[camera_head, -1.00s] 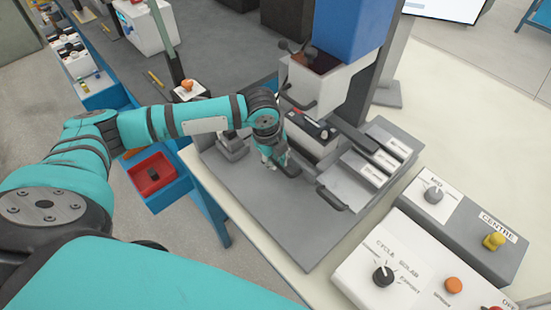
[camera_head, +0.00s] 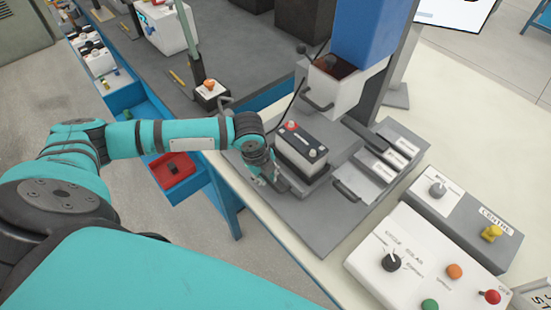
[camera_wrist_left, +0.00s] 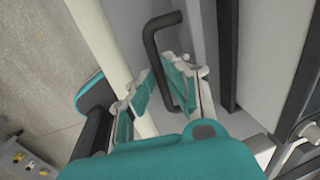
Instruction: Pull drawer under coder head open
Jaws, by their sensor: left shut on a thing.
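The coder head (camera_head: 345,80), a light grey box below a blue column, stands at the back of the grey bench plate. A grey and black battery (camera_head: 303,148) with a red cap sits in front of it, clear of the head, on a low drawer that is mostly hidden. My left gripper (camera_head: 271,179) is low at the battery's front left, shut on the dark drawer handle. In the left wrist view the dark bent handle (camera_wrist_left: 151,42) runs down to the fingers of my left gripper (camera_wrist_left: 165,80). My right gripper is out of view.
Another dark handle (camera_head: 346,190) and a labelled grey block (camera_head: 392,158) stand right of the battery. A white control box (camera_head: 420,260) with knobs is at the front right. A red tray (camera_head: 173,168) lies left, below the bench edge.

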